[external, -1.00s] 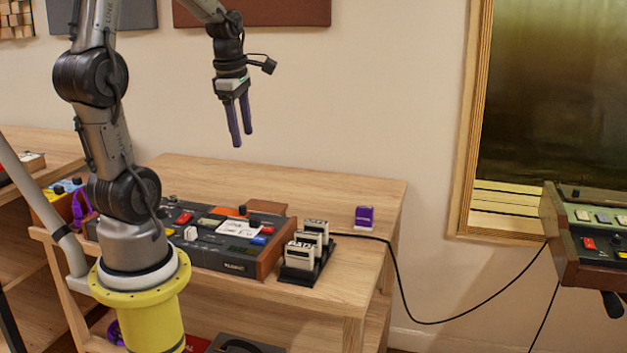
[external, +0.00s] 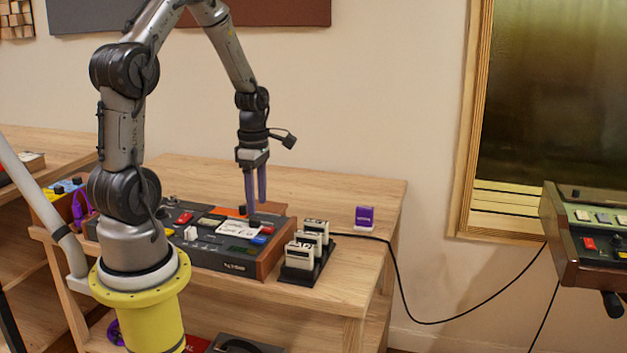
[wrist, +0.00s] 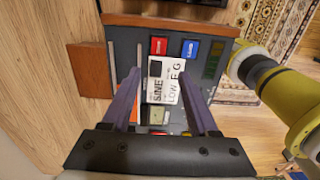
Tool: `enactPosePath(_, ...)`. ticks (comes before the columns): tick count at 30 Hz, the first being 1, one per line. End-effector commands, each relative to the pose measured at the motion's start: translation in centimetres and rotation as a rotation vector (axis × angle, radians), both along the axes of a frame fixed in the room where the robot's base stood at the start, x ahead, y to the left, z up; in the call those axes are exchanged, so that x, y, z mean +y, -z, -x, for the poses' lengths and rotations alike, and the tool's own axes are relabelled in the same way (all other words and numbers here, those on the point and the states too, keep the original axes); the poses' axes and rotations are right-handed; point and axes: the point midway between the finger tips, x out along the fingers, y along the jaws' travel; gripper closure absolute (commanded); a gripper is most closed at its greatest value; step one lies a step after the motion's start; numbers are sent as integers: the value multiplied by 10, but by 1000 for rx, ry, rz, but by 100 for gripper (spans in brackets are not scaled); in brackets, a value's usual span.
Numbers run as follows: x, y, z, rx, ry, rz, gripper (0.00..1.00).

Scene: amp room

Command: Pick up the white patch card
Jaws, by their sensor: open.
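The white patch card (external: 234,229) lies flat on the dark panel of the wood-sided console (external: 270,258). In the wrist view the card (wrist: 165,82) is between my fingers' lines of sight, with dark printed lettering including "SINE" and "LOW". My gripper (external: 257,208) points straight down with two purple fingers, just above the far side of the console near the card. In the wrist view my gripper (wrist: 161,72) is open, with one finger on either side of the card. Nothing is held. The exact gap between fingertips and card cannot be told.
Several upright white cartridges (external: 300,254) stand in a black rack right of the console. A purple-and-white block (external: 364,215) sits farther right on the wooden desk (external: 340,285). Red (wrist: 158,46) and blue (wrist: 190,49) buttons are close to the card. Desk space behind the console is clear.

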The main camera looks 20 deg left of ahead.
Motion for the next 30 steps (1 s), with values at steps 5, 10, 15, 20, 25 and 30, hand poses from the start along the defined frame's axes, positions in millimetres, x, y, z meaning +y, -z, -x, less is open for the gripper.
enactPosePath(5, 3, 22, -3, 5, -1, -1, 40)
enactPosePath(10, 4, 44, -6, 3, 0, -1, 40)
enactPosePath(15, 4, 52, -6, 0, 0, 0, 40)
enactPosePath(20, 4, 51, -6, 0, 0, 0, 40)
enactPosePath(25, 4, 51, -6, 0, 0, 0, 67)
enactPosePath(30, 4, 51, -6, 0, 0, 0, 98)
